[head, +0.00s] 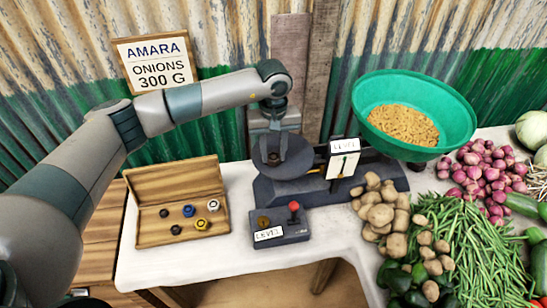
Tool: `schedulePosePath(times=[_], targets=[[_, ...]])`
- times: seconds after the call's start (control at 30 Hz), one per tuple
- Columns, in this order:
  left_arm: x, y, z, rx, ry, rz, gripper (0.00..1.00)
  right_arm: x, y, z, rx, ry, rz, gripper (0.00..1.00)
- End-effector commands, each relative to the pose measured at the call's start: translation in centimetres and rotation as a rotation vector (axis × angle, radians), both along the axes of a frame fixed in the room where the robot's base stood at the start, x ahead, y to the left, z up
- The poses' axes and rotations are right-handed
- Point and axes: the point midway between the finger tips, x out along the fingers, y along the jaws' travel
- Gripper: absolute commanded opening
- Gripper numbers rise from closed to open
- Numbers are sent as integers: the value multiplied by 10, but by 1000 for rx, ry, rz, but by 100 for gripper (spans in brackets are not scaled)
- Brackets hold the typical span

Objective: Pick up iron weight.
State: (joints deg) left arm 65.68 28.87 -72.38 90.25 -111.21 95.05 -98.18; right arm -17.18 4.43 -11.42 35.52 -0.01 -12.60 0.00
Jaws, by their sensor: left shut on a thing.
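My left gripper (273,154) reaches in from the left and points down over the dark round pan (295,165) of the scale. Its jaws are shut on a small dark thing, which looks like an iron weight; the fingers mostly hide it. I cannot tell whether it touches the pan. The open wooden weight box (180,178) lies to the left on the white table. In it are several small weights, among them a dark one (176,229), a blue one (188,210), a silver one (213,205) and a yellow one (201,224). My right gripper is not in view.
The scale base (330,192) carries a white-faced box (343,160) and a green bowl (450,118) of grain. A small control box (290,232) with a red knob stands in front. Potatoes (380,215), onions (490,180) and green beans (460,250) crowd the right. The front left tabletop is clear.

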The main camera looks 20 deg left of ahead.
Motion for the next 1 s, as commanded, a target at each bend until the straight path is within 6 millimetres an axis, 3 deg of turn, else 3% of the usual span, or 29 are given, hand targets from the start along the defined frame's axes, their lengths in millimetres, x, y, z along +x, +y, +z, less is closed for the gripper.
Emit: schedulePosePath(times=[0.17,0.53,0.8,1.0], targets=[[1,0,23,-1,-6,-2,0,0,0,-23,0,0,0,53],[-22,-71,65,0,-4,-6,0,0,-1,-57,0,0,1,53],[-32,-104,88,-1,-3,-2,0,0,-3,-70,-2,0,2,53],[-35,-111,94,0,0,-1,0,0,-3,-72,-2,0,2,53]])
